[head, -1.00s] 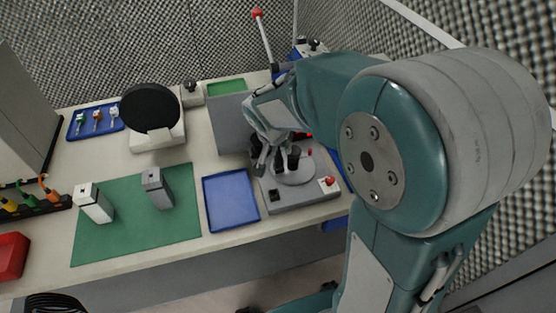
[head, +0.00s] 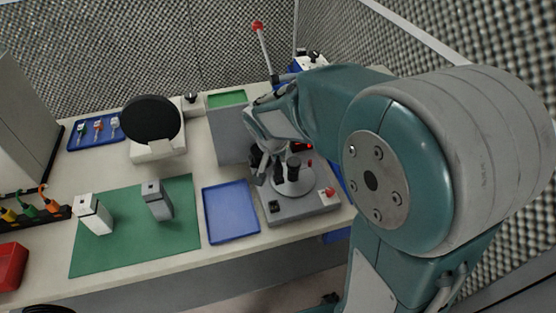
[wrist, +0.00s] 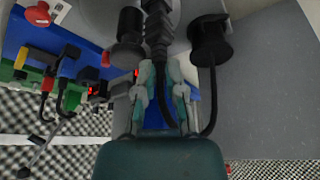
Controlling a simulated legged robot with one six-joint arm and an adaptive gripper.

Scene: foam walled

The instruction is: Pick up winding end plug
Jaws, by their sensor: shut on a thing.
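The winding end plug (wrist: 157,35) is black with a ribbed sleeve, and its cable runs back between the fingers in the wrist view. My gripper (wrist: 161,68) is shut on its ribbed part. Its front end runs to the top edge of the view, so I cannot tell whether it is seated or free. In the head view my gripper (head: 262,168) is low over the left side of the round grey plate (head: 291,185) on the grey device; the plug is hard to make out there.
A black post (wrist: 128,38) stands left of the plug and a black corded piece (wrist: 209,40) right of it. The device has a red button (head: 330,192). A blue tray (head: 230,212) and green mat (head: 120,245) lie left. A grey box (head: 228,135) stands behind.

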